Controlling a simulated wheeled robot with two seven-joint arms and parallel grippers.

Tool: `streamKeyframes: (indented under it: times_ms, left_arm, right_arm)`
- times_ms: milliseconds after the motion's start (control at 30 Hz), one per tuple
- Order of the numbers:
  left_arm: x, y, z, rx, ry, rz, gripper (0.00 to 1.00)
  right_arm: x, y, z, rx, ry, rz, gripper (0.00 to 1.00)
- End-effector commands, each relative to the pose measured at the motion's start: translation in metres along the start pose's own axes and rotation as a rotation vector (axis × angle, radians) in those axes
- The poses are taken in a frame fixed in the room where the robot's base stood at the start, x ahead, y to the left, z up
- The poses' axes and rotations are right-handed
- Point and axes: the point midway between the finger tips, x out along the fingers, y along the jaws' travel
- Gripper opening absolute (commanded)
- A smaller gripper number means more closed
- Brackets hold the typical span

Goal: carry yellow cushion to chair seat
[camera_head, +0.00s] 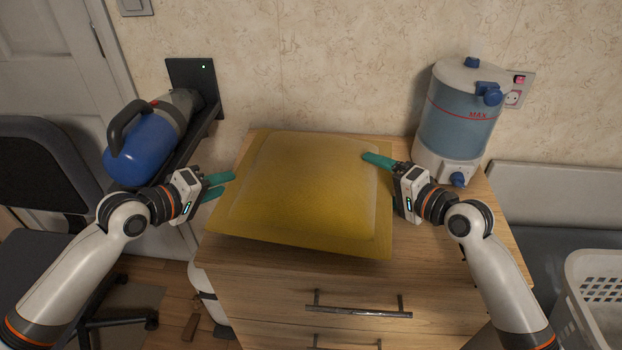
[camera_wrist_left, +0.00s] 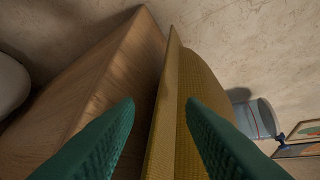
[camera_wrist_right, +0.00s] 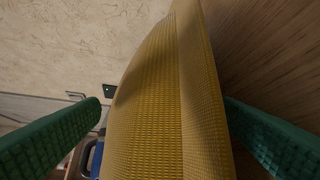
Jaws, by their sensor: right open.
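The yellow cushion (camera_head: 305,190) lies flat on top of the wooden drawer cabinet (camera_head: 245,280), its front edge overhanging slightly. My left gripper (camera_head: 220,186) is open at the cushion's left edge; in the left wrist view the cushion's rim (camera_wrist_left: 166,115) shows between the spread fingers. My right gripper (camera_head: 385,165) is open at the cushion's right edge, one finger above it and the other hidden; in the right wrist view the cushion (camera_wrist_right: 165,100) lies between the fingers, with a gap visible. The dark office chair stands at the left, its seat (camera_head: 30,262) partly behind my left arm.
A blue canister (camera_head: 145,150) sits on a dark wall shelf at the left. A water dispenser (camera_head: 455,120) stands on the cabinet's back right, close to my right gripper. A white basket (camera_head: 600,310) is at the lower right.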

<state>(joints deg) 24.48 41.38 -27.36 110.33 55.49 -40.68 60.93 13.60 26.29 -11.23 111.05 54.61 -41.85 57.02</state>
Motion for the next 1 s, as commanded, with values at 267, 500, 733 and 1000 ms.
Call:
streamKeyframes:
  times_ms: [267,500,733,1000]
  left_arm:
    - [0.0075,-0.0002,-0.0005,0.001,0.001,0.0,0.36]
    - [0.0072,0.0,-0.0005,0.0,0.001,0.0,0.2]
    - [0.0071,0.0,-0.0005,0.0,0.001,0.0,0.0]
    - [0.0071,0.0,-0.0006,0.0,0.001,0.0,0.0]
  right_arm:
    - [0.0076,0.0001,-0.0004,-0.001,0.0,0.0,0.86]
    - [0.0072,0.0,-0.0004,-0.001,0.0,0.0,0.69]
    - [0.0072,-0.0005,-0.0006,-0.001,0.001,-0.001,0.36]
    - [0.0073,-0.001,-0.0013,-0.001,0.003,-0.003,0.35]
